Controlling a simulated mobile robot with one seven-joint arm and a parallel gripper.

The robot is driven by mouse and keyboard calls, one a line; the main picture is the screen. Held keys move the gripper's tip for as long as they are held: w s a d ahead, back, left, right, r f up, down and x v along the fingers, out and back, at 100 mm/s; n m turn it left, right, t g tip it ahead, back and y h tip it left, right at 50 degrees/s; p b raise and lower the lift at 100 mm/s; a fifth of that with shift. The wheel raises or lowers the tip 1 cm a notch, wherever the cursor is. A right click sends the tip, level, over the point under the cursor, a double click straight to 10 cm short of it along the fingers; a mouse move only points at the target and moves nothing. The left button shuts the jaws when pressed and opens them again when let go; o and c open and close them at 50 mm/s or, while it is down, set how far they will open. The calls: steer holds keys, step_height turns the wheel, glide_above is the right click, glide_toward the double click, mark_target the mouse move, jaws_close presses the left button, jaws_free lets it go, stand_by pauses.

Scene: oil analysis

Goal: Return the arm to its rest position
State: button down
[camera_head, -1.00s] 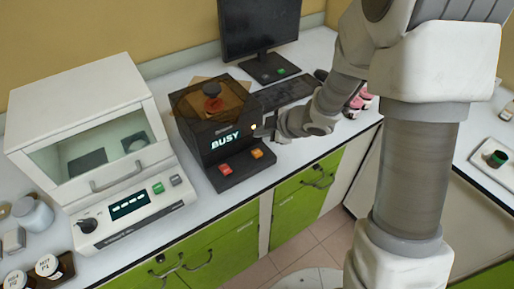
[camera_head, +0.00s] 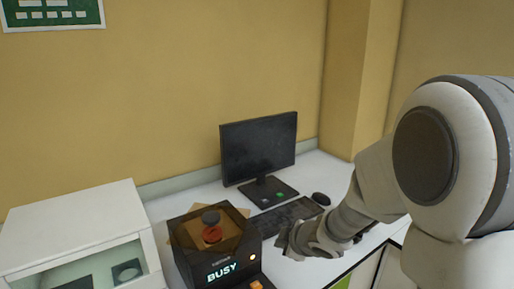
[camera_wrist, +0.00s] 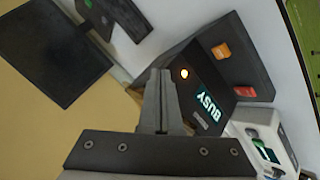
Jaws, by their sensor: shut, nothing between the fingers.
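My gripper (camera_head: 285,243) is just right of the black analyser box (camera_head: 185,262) in the head view, apart from it as far as I can tell. In the wrist view my gripper (camera_wrist: 160,75) has its fingers together and empty, pointing past the analyser (camera_wrist: 215,70). The analyser's display reads BUSY, and an orange button (camera_wrist: 220,50) and a red button (camera_wrist: 245,91) sit on its front. A red and dark object (camera_head: 211,228) shows under its tinted lid. My arm fills the right of the head view.
A monitor (camera_head: 258,148), a keyboard (camera_head: 285,216) and a mouse (camera_head: 321,199) stand on the white counter behind my gripper. A white cabinet-like machine (camera_head: 75,235) is at the left. A yellow wall and pillar (camera_head: 355,80) bound the back.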

steer(key=s+d+r+m+h, duration=0.5)
steer(key=s+d+r+m, duration=0.3)
steer(key=d+r, duration=0.25)
steer(key=s+a+r+m+g, duration=0.1)
steer(key=s+m, duration=0.2)
steer(key=s, duration=0.6)
steer(key=s+a+r+m+g+y, duration=0.1)
steer(key=s+m, duration=0.3)
steer(key=s, duration=0.5)
steer(key=shift+a+r+g, duration=0.3)
steer(key=shift+r+g, duration=0.1)
steer(key=shift+r, duration=0.1)
steer(key=shift+a, duration=0.1)
stand_by(0.5)
